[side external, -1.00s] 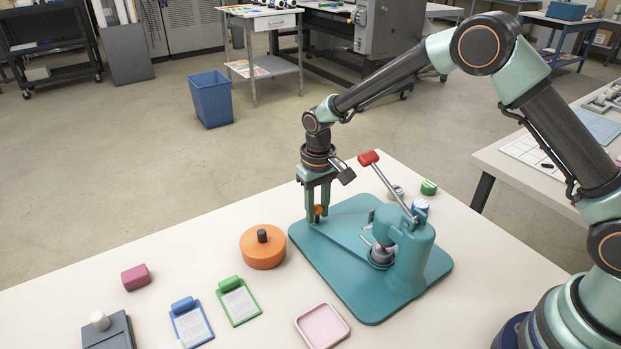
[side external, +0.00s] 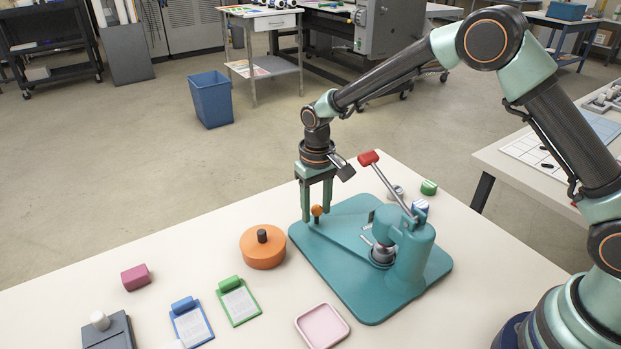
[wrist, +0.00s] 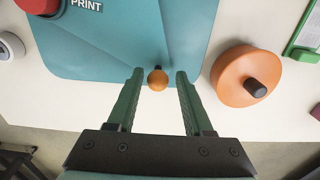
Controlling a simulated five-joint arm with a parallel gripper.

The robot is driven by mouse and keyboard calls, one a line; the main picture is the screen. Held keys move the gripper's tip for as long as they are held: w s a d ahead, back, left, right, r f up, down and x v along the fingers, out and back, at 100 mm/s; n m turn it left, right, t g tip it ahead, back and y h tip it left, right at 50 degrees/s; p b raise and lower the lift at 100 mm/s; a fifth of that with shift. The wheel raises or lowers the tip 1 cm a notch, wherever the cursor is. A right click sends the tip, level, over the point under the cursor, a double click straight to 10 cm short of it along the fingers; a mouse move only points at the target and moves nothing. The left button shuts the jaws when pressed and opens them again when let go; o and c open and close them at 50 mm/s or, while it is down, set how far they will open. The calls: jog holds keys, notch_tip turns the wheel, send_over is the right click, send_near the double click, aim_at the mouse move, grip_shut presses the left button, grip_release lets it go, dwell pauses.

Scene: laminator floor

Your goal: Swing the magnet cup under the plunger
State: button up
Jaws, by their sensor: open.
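The teal press (side external: 405,250) stands on its teal base plate (side external: 345,285), with a red-ended lever (side external: 390,185) raised. A round metal part, apparently the magnet cup (side external: 382,256), sits low beside the press column; I cannot clearly separate it from the plunger above. A small orange knob (side external: 317,210) on a dark post stands near the plate's far left corner. My gripper (side external: 316,216) points down with its fingers open on either side of the knob. In the wrist view, the knob (wrist: 157,79) lies between the fingertips with gaps both sides.
An orange round pot with a black knob (side external: 262,248) stands left of the plate. Small round parts (side external: 428,187) sit behind the press.

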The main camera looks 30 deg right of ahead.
jog(key=shift+r, duration=2.45)
jog(key=shift+r, duration=0.2)
jog(key=s+d+r+t, duration=0.1)
jog(key=s+r, duration=0.1)
jog(key=r, duration=0.2)
jog(key=s+d+r, duration=0.2)
jog(key=r, duration=0.3)
jog(key=s+d+r+t, duration=0.1)
jog(key=s+r, duration=0.1)
jog(key=r, duration=0.3)
jog(key=shift+d+r+t, duration=0.15)
jog(key=shift+d+t, duration=0.1)
jog(key=shift+t, duration=0.05)
jog(key=s+d+t, duration=0.1)
jog(key=s+d, duration=0.2)
jog(key=s, duration=0.3)
jog(key=s+d+r+t, duration=0.1)
jog(key=s+d+t, duration=0.1)
jog(key=s+d, duration=0.2)
jog(key=s, duration=0.3)
jog(key=shift+d+r, duration=0.2)
jog(key=shift+d, duration=0.05)
